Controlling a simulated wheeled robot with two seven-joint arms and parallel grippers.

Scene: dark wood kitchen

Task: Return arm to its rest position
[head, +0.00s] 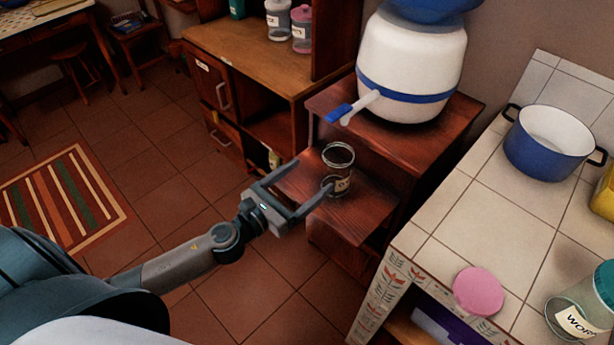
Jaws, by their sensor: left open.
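My left arm comes in from the lower left. Its gripper (296,190) is open, with its two fingers apart and pointing toward a glass jar (338,163). The jar is clear, has a small label, and stands upright on the lower step of a dark wood stand (362,207). The finger on the right reaches close to the jar's lower side; I cannot tell whether it touches. Nothing is held between the fingers. My right gripper is not in view.
A white water dispenser (412,62) with a blue tap stands on the upper step. A tiled counter (452,228) at right holds a blue pot (548,150), a pink lid (479,291) and a labelled jar (577,312). A wooden cabinet (250,62) stands behind.

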